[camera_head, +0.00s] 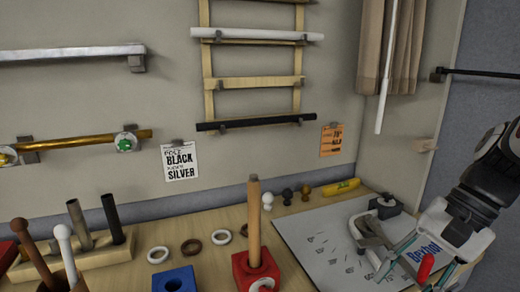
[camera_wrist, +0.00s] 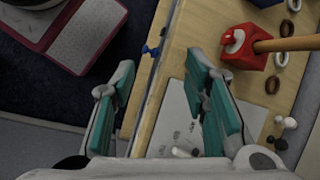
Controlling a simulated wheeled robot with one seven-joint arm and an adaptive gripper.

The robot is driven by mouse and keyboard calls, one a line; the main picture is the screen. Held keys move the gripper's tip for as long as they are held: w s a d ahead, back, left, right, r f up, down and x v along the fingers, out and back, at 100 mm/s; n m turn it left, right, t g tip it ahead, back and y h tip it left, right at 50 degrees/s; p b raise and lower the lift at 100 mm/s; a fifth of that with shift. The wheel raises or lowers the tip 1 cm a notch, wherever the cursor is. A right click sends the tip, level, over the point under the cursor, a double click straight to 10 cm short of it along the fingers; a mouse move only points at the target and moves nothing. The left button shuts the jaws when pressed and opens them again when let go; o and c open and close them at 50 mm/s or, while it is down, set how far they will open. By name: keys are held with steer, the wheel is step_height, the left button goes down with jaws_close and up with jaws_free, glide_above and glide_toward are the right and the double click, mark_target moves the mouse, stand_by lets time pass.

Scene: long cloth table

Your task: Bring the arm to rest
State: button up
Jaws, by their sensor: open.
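My gripper (camera_head: 412,268) is at the lower right of the head view, over the right end of the table and the white sheet (camera_head: 318,250). In the wrist view my gripper (camera_wrist: 160,75) has its two teal-padded fingers spread wide apart. Nothing is held between them. The table edge and part of the white sheet show in the gap below. The arm reaches in from the right side of the head view.
A red block (camera_head: 243,272) with an upright wooden rod (camera_head: 254,215) stands left of the sheet. A blue block (camera_head: 176,279), several rings and a wooden rack (camera_head: 118,254) with upright rods are further left. Wall racks hold bars. A black bar (camera_head: 480,73) is at the right.

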steer(key=s+a+r+n+t+h+p, duration=0.1)
steer(key=s+a+r+n+t+h, duration=0.3)
steer(key=s+n, duration=0.4)
steer(key=shift+s+r+n+t+h, duration=0.3)
steer(key=shift+r+n+h, duration=0.25)
steer(key=shift+n+h, duration=0.3)
